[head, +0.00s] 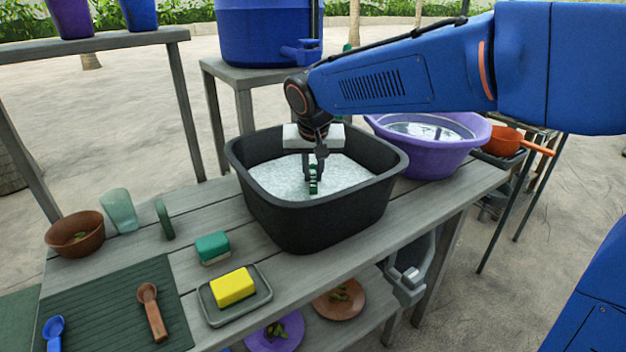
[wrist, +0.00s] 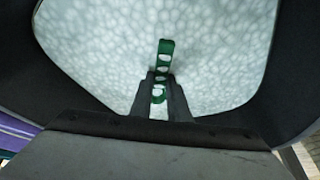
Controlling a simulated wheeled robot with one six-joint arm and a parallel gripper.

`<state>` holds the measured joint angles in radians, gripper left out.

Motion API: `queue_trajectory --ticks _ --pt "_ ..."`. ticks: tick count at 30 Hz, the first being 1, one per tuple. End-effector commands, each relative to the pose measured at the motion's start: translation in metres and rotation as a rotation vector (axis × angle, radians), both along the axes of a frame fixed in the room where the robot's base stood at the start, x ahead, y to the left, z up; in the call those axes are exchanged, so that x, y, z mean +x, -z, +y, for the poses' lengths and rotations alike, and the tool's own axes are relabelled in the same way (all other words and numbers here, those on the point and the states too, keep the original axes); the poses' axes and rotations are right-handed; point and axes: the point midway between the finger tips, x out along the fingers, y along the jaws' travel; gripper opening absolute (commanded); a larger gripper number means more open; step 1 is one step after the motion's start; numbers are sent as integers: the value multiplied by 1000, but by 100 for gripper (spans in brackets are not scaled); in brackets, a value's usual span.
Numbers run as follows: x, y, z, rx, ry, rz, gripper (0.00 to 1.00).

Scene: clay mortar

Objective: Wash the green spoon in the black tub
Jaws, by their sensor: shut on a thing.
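The black tub (head: 318,222) stands on the grey wooden table and is filled with white suds. My gripper (head: 313,172) points down inside the tub, close to the foam surface. It is shut on the green spoon (wrist: 165,48), which shows as a green strip with white foam patches in the wrist view. In the head view, only a small green part of the spoon (head: 313,187) shows at the fingertips. The rest of the spoon is hidden by the fingers and foam.
A purple basin (head: 440,158) of liquid stands right of the tub. At left are a yellow sponge (head: 233,286) on a tray, a teal sponge (head: 212,247), a brown bowl (head: 75,233), a cup (head: 119,210) and a drying mat (head: 105,310) with spoons.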

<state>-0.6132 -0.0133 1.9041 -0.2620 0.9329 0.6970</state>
Motion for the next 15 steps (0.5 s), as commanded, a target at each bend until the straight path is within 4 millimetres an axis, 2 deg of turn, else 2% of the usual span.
queue_trajectory --ticks 15 --pt "0 -42 0 0 0 -1 0"
